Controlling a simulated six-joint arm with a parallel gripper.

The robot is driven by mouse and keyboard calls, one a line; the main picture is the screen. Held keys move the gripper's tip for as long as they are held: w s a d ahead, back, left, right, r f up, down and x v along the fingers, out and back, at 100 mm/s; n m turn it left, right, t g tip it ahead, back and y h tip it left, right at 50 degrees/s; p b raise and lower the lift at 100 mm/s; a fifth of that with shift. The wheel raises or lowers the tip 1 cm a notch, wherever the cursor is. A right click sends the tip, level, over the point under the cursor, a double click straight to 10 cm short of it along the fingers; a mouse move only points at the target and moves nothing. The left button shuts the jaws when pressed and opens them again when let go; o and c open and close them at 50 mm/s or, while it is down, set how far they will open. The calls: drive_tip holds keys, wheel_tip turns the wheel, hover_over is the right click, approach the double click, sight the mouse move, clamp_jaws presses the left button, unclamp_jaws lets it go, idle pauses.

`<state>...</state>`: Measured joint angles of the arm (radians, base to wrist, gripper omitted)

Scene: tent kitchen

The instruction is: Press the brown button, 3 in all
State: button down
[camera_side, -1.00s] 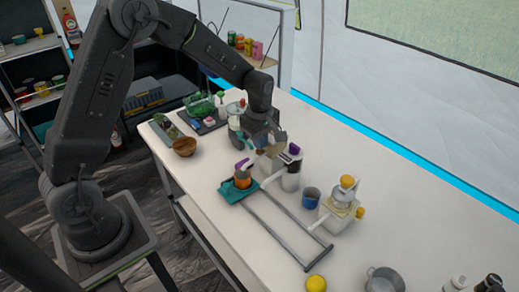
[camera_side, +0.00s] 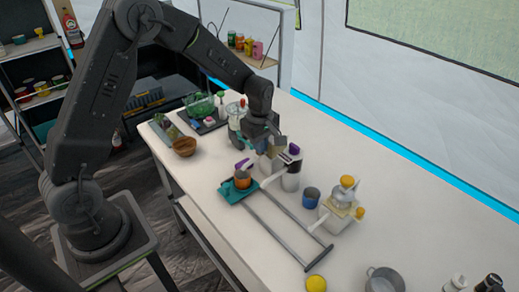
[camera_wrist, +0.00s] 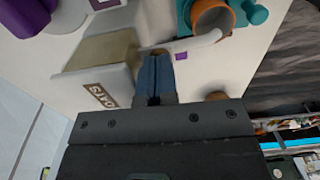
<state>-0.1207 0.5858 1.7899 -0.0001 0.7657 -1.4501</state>
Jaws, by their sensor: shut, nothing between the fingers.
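A cream dispenser box (camera_wrist: 98,62) with a label that seems to read OATS is in the wrist view. It also shows in the side view (camera_side: 268,167), partly behind my gripper. A small brown button (camera_wrist: 159,51) shows at the tips of my gripper's blue fingers, partly covered by them. My gripper (camera_wrist: 153,60) is shut and empty, pointing at the button; I cannot tell whether it touches. In the side view my gripper (camera_side: 279,146) is low over the dispenser.
The orange cup stands on a teal carriage (camera_side: 231,194) at the head of grey rails (camera_side: 289,238). A wooden bowl (camera_side: 184,146) is left.

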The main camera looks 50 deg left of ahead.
drive_tip(key=shift+f, duration=0.2)
drive_tip(key=shift+r, duration=0.85)
drive_tip(key=shift+f, duration=0.8)
idle(0.6)
drive_tip(key=shift+r, duration=0.8)
drive_tip(key=shift+f, duration=0.9)
drive_tip(key=shift+r, duration=0.9)
